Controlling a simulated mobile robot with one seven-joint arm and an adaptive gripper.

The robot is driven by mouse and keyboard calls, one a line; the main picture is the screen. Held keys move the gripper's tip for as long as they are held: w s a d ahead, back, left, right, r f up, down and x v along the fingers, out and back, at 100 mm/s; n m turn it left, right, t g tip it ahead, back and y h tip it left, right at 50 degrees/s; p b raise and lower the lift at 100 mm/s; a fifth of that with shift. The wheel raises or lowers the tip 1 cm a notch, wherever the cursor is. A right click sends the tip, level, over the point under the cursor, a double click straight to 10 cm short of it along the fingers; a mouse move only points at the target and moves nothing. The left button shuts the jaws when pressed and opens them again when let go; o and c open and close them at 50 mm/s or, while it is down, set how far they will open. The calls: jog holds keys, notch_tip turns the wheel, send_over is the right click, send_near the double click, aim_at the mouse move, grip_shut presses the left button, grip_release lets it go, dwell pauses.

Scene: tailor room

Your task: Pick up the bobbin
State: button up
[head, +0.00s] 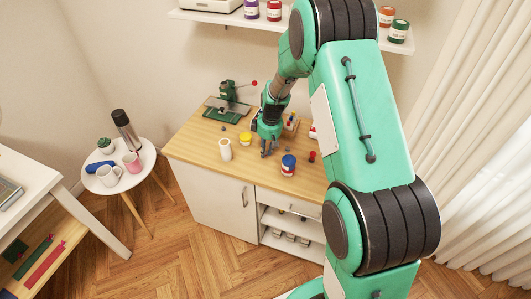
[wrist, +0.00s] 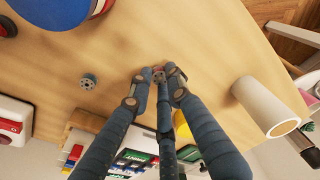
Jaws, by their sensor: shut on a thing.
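A small grey bobbin (wrist: 159,76) shows between my gripper's fingertips in the wrist view. My gripper (wrist: 157,72) is shut on it, and the fingers hide part of it. In the head view my gripper (head: 267,152) points down at the wooden worktop (head: 195,143), near its front edge. The bobbin is too small to make out there. I cannot tell whether it touches the worktop. A second small grey bobbin (wrist: 88,81) lies apart on the worktop, left of the fingers in the wrist view.
A white spool (head: 225,149) and a yellow jar (head: 245,138) stand left of my gripper. A blue jar (head: 288,165) and a small red item (head: 312,156) are at right. A green press (head: 228,100) stands behind. The worktop's front left is clear.

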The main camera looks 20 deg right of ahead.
jog(key=shift+r, duration=0.9)
jog(key=s+a+p, duration=0.1)
jog(key=s, duration=0.9)
jog(key=s+a+r+p, duration=0.1)
jog(key=s, duration=0.4)
jog(key=shift+s+a+r+p, duration=0.1)
jog(key=shift+s+a+p, duration=0.25)
jog(key=shift+s, duration=0.05)
jog(key=shift+s+d, duration=0.2)
jog(key=shift+d, duration=0.35)
jog(key=s+d, duration=0.2)
jog(key=d, duration=0.2)
jog(key=s+d, duration=0.2)
jog(key=d, duration=0.2)
jog(key=s+d+p, duration=0.1)
jog(key=s+d, duration=0.1)
jog(key=d, duration=0.2)
jog(key=shift+s+d+r, duration=0.2)
jog(key=shift+s+d, duration=0.05)
jog(key=shift+d, duration=0.15)
jog(key=s+d, duration=0.4)
jog(key=d, duration=0.1)
jog(key=s+d+p, duration=0.1)
jog(key=s+d, duration=0.3)
jog(key=s, duration=0.1)
jog(key=shift+d+r, duration=0.1)
jog(key=shift+d, duration=0.25)
jog(key=shift+d, duration=0.1)
